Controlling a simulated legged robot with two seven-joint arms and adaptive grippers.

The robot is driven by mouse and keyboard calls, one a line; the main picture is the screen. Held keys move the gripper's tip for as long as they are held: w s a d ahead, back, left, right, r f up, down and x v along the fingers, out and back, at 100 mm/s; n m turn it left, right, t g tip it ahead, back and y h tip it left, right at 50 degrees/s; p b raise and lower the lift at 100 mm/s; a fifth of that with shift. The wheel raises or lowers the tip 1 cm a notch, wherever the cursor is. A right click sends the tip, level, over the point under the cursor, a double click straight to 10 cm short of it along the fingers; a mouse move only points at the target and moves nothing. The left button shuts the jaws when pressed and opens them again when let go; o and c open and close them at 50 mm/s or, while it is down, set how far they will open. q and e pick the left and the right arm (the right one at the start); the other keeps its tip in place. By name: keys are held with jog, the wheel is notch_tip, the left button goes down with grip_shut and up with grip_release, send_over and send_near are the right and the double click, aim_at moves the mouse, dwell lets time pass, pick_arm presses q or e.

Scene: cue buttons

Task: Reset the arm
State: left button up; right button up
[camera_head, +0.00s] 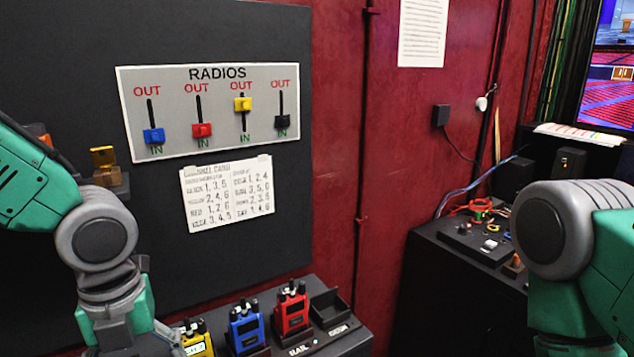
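My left arm (105,240) comes in from the left and bends down. A grey part of my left gripper (168,338) shows at the bottom edge beside the yellow radio; its fingertips are hidden or cut off. My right arm (565,230) comes in from the right and runs down out of the frame; its gripper is out of view. The RADIOS panel (222,142) has four sliders. The blue slider (154,136), red slider (202,130) and black slider (282,122) are down at IN. The yellow slider (243,104) is up near OUT.
Yellow (197,342), blue (246,328) and red (292,308) radios stand on a shelf beside an empty holder (332,310). A printed card (228,194) hangs below the panel. A black console (455,270) with cables stands right. A screen (608,75) is top right.

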pick_arm(q)
jog(key=s+d+f+n+h, duration=0.1)
jog(key=s+f+n, duration=0.2)
jog(key=f+n, duration=0.3)
jog(key=s+f+n+g+h, duration=0.1)
jog(key=s+f+n, duration=0.2)
jog(key=f+n, duration=0.3)
jog(key=s+d+f+n+h, duration=0.1)
jog(key=s+f+n, duration=0.35)
jog(key=f, duration=0.25)
jog(key=s+a+f+n+t+y, duration=0.1)
jog(key=s+a+f+n+y, duration=0.2)
jog(key=s+a+f+n, duration=0.9)
jog(key=w+d+f+n+b, duration=0.2)
jog(key=w+d+f+b, duration=0.3)
jog(key=f+b, duration=0.3)
jog(key=b, duration=0.3)
jog(key=shift+d+f+t+b, duration=0.15)
jog(key=shift+f+t+b, duration=0.15)
jog(key=shift+f+t, duration=0.1)
pick_arm(e)
notch_tip(320, 180, down, 12)
jog(key=shift+r, duration=0.25)
pick_arm(q)
jog(key=shift+w, duration=0.2)
pick_arm(e)
jog(key=shift+w, duration=0.1)
